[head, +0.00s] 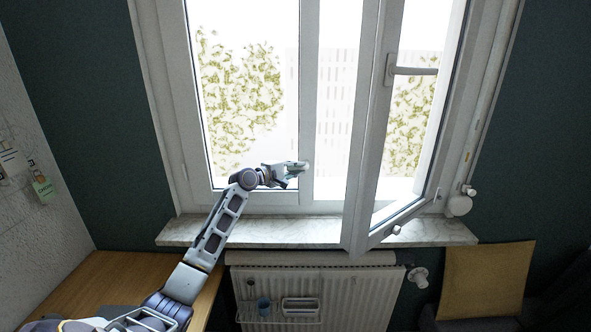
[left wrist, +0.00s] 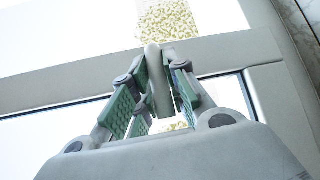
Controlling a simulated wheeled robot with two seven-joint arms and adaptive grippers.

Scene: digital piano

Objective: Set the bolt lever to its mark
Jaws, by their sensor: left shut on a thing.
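The bolt lever (left wrist: 155,80) is a slim grey piece with a rounded end, in the left wrist view between the green-padded fingers of my left gripper (left wrist: 160,67). My left gripper (head: 298,169) is shut on the lever. In the head view it is at the lower part of the middle window post (head: 309,120), and it hides most of the lever. The lever's mark cannot be made out in either view. My right gripper is not in view.
The right window sash (head: 361,130) stands swung open into the room, with a handle (head: 390,70) on it. A marble sill (head: 300,233) runs below, over a white radiator (head: 350,295). A wooden desk (head: 110,275) is at the lower left. A tan board (head: 487,280) stands at the right.

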